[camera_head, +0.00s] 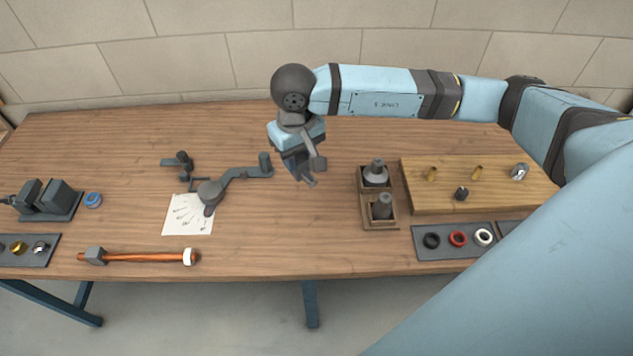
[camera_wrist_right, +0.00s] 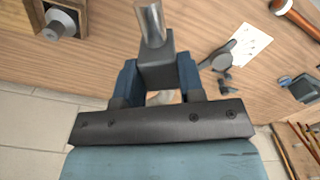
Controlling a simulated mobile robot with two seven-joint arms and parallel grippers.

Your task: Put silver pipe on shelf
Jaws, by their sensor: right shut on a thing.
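My right gripper (camera_head: 303,170) hangs above the middle of the workbench, pointing down. In the right wrist view its two blue fingers (camera_wrist_right: 158,75) are shut on a dark grey square fitting, from which a short shiny silver pipe (camera_wrist_right: 150,20) sticks out. In the head view the held piece is small and partly hidden by the gripper. No shelf shows clearly in the head view. In the right wrist view a rack-like holder with several brown rods (camera_wrist_right: 300,145) stands at the lower right; I cannot tell if it is the shelf. My left gripper is out of view.
A bender-like tool (camera_head: 212,192) lies left of the gripper over a paper sheet (camera_head: 187,222). A wooden tray (camera_head: 378,223) with two grey fittings and a wooden board (camera_head: 428,205) are on the right. A copper pipe (camera_head: 145,257) lies at the front left. The bench's back strip is clear.

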